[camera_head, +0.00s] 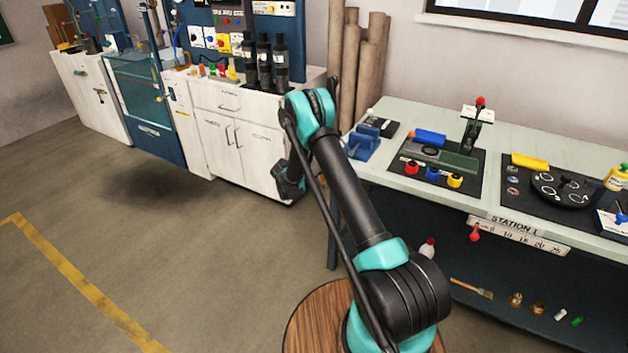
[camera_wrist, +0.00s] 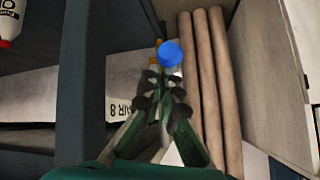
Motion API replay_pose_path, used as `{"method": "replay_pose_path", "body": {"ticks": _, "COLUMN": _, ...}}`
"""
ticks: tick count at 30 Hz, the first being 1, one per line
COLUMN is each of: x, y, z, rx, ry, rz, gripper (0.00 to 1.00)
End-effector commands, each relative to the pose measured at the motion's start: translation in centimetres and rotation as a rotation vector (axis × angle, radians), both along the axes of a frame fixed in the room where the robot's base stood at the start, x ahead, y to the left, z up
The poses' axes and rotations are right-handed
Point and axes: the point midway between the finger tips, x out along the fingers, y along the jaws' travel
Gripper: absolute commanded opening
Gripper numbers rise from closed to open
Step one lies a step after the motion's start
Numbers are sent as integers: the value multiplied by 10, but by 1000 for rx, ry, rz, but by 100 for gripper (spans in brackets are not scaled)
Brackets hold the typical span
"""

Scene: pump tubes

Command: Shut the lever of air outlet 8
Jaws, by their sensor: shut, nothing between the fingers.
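In the head view, my gripper (camera_head: 289,180) hangs low by the white cabinet, partly behind my arm; the outlet is hidden there.
A pale green workbench (camera_head: 400,115) with mats and parts stands right. Brown rolls (camera_head: 345,60) lean on the wall behind my arm and also show close by in the wrist view (camera_wrist: 210,80). The white cabinet (camera_head: 240,150) is left of my arm. Floor at left is clear.

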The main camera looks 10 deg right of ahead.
Motion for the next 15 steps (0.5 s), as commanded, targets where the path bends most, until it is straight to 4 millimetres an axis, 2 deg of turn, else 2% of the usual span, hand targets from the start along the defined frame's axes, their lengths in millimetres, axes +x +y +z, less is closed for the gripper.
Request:
{"method": "replay_pose_path", "body": {"ticks": 6, "x": -4, "y": 4, "z": -12, "rx": 9, "ry": 7, "rz": -1, "gripper": 0}}
{"method": "replay_pose_path", "body": {"ticks": 15, "x": -6, "y": 4, "z": -17, "rx": 8, "ry": 9, "rz": -3, "gripper": 0}}
